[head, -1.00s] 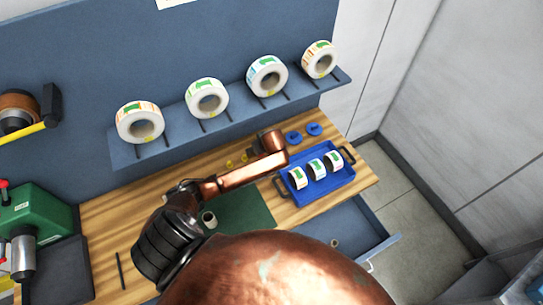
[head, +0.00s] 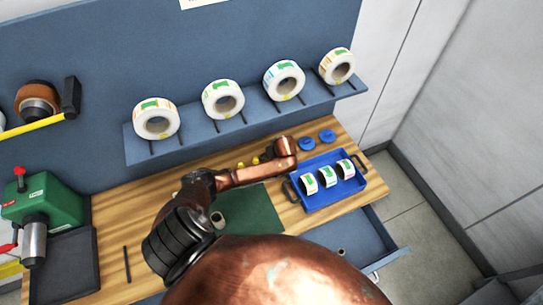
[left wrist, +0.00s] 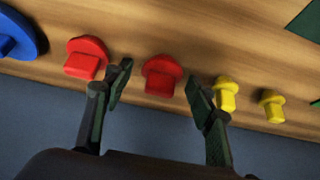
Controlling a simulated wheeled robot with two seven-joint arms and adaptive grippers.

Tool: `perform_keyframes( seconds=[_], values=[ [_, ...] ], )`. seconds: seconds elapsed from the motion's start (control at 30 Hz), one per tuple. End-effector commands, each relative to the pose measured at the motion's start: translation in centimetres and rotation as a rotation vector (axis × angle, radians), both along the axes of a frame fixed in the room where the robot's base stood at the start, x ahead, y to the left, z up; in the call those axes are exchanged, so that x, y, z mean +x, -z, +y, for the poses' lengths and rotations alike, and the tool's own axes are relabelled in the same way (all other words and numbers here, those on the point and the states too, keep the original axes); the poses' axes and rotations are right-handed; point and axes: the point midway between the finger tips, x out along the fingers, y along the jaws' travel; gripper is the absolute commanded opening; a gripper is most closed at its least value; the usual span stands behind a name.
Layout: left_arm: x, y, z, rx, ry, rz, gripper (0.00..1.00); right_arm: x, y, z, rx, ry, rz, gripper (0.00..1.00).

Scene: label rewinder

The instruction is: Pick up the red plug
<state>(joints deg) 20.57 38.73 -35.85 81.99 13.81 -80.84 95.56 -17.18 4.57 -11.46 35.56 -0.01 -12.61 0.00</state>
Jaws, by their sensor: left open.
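Two red plugs lie on the wooden bench in the left wrist view. One red plug (left wrist: 162,75) sits between the open fingers of my left gripper (left wrist: 161,87), with visible space on both sides. The other red plug (left wrist: 87,57) lies just outside the finger on the left. In the head view my arm covers the red plugs and my left gripper is hidden. My right gripper is in neither view.
Yellow plugs (left wrist: 227,92) lie close outside the right-hand finger. A blue plug (left wrist: 15,35) is at the far left. In the head view, a blue tray (head: 325,202) with label rolls stands right of the arm, and a shelf (head: 245,122) with large rolls runs behind.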

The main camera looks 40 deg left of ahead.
Motion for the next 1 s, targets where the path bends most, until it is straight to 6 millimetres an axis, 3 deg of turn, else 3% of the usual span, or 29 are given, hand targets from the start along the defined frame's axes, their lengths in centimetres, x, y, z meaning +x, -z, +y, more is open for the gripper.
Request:
perform_keyframes(
  seconds=[0.47, 0.8, 1.0],
  values=[
    [0.0, 0.0, 0.0, 0.000, 0.001, 0.000, 0.20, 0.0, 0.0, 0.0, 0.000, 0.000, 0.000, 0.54],
    [0.0, -0.2, 0.0, 0.000, 0.001, 0.000, 0.20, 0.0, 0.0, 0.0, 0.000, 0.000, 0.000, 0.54],
    [0.1, -1.9, -0.1, -0.001, 0.000, -0.002, 0.20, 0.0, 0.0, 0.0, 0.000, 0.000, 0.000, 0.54]
  ],
)
